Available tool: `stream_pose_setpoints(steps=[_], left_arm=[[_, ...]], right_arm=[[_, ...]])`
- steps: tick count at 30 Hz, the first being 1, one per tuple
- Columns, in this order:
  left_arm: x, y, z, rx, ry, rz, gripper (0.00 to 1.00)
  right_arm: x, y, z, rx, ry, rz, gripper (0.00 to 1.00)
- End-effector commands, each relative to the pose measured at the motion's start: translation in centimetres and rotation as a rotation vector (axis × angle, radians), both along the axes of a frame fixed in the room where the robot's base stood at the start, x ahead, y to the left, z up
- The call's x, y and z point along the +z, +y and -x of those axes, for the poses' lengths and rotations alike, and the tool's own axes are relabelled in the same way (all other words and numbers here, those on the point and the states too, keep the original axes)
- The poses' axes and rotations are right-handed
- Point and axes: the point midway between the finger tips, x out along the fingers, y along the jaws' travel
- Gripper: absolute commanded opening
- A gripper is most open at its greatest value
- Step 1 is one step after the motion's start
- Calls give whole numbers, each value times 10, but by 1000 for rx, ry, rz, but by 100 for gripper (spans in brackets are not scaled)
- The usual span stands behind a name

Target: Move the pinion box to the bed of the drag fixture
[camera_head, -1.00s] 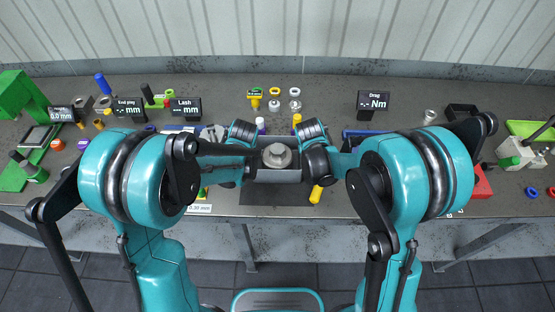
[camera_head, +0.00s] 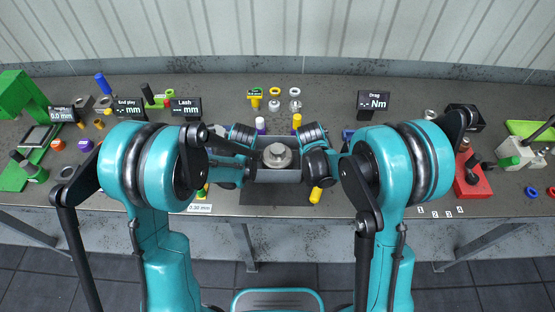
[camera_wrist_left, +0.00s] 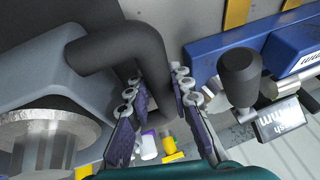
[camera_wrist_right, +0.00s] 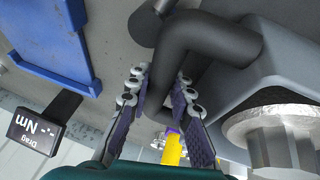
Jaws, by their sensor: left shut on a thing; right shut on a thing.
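The pinion box (camera_head: 262,175) is a grey open-topped box with a round metal part (camera_head: 278,155) inside, in the middle of the head view. It has a black bent handle on each side. My left gripper (camera_wrist_left: 158,110) is shut on one handle (camera_wrist_left: 110,42). My right gripper (camera_wrist_right: 164,105) is shut on the other handle (camera_wrist_right: 215,38). I cannot tell whether the box is clear of the bench. The Drag display (camera_head: 374,104) stands behind it to the right. I cannot make out the bed of the drag fixture with certainty.
A yellow-topped peg (camera_head: 297,121) and a white-and-purple one (camera_head: 260,124) stand just behind the box. A yellow piece (camera_head: 315,194) is at its front right. A dark patch (camera_head: 275,197) lies before it. A red fixture (camera_head: 473,180) stands right. Bare bench (camera_head: 330,110) shows behind.

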Motion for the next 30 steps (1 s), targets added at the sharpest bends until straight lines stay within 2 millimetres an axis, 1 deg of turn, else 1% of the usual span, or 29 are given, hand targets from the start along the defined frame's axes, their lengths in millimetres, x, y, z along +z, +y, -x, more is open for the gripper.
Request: stream_pose_setpoints(steps=[7,11,24,30], left_arm=[[4,0,-1,-1,-2,0,0],[9,0,-1,0,-2,0,0],[43,0,-1,0,-2,0,0],[51,0,-1,-1,-2,0,0]], right_arm=[[4,0,0,1,-2,0,0],[9,0,0,1,-2,0,0],[43,0,0,1,-2,0,0],[51,0,-1,1,-2,0,0]])
